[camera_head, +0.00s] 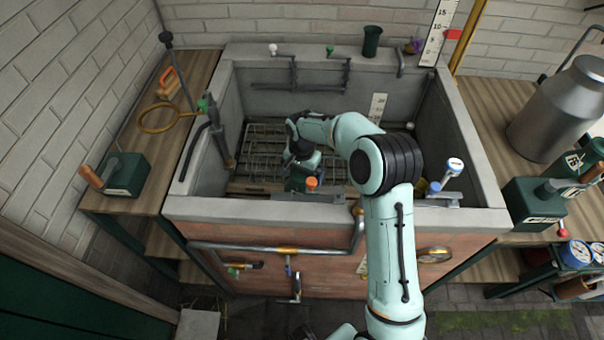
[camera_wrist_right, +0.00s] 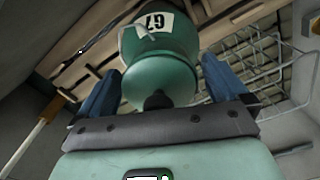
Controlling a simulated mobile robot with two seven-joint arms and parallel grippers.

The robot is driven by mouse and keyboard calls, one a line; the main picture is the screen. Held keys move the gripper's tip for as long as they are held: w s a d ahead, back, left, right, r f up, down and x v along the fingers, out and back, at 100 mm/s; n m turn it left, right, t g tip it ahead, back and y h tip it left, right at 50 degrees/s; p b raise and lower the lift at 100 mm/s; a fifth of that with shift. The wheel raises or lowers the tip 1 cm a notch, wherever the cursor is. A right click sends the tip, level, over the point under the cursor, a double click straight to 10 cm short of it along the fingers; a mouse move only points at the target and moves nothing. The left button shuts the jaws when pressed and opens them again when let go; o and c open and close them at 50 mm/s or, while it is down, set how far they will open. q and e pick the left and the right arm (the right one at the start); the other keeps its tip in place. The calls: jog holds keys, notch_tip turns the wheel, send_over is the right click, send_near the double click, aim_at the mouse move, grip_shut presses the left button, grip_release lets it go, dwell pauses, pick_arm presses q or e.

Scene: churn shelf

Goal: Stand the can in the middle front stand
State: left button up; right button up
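A green can with a pale number label (camera_wrist_right: 158,62) sits between the blue fingers of my right gripper (camera_wrist_right: 160,80) in the right wrist view. Both fingers appear to touch its sides, and its black knob points toward the camera. In the head view my right gripper (camera_head: 303,150) reaches down inside the stone trough near its front wall, with the dark green can (camera_head: 296,181) below it, partly hidden. I cannot tell clearly which part is the middle front stand; a grey plate (camera_head: 308,197) lies at the front wall beneath the can. My left gripper is out of view.
The trough (camera_head: 270,209) has a wire rack (camera_head: 262,150) and wooden slats on its floor. A small orange cap (camera_head: 312,183) shows beside the can. A blue-and-white-topped item (camera_head: 454,165) stands at the right front. A pump-like post (camera_head: 218,135) stands at the left wall.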

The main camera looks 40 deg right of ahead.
notch_tip(320, 180, up, 12)
jog(key=shift+r+p, duration=0.2)
jog(key=shift+p, duration=0.35)
dwell(0.3)
